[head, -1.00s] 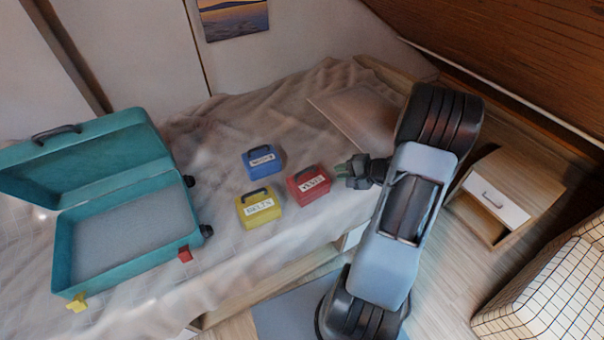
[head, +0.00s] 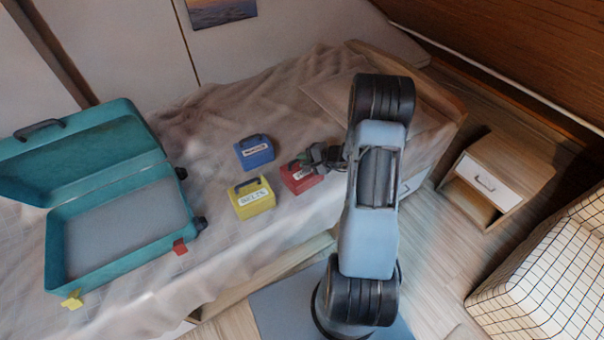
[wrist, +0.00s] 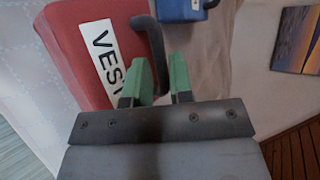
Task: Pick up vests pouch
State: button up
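The vests pouch (head: 293,182) is a red box-shaped case on the bed, partly hidden by my gripper (head: 304,161) in the head view. In the wrist view the red pouch (wrist: 75,50) shows a white label reading "VEST", cut off by a finger. Its dark handle (wrist: 151,38) runs down toward the gap between my green fingertips (wrist: 161,78). The fingers are apart, with the handle's lower end near the gap. I cannot tell whether they touch it.
A blue pouch (head: 254,153) and a yellow pouch (head: 253,199) stand close left of the red one. An open teal suitcase (head: 110,238) lies further left on the bed. A nightstand (head: 500,178) stands at the right. The bed behind the pouches is clear.

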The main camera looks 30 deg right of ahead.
jog(key=shift+w+a+f, duration=0.35)
jog(key=shift+w, duration=0.15)
grip_shut()
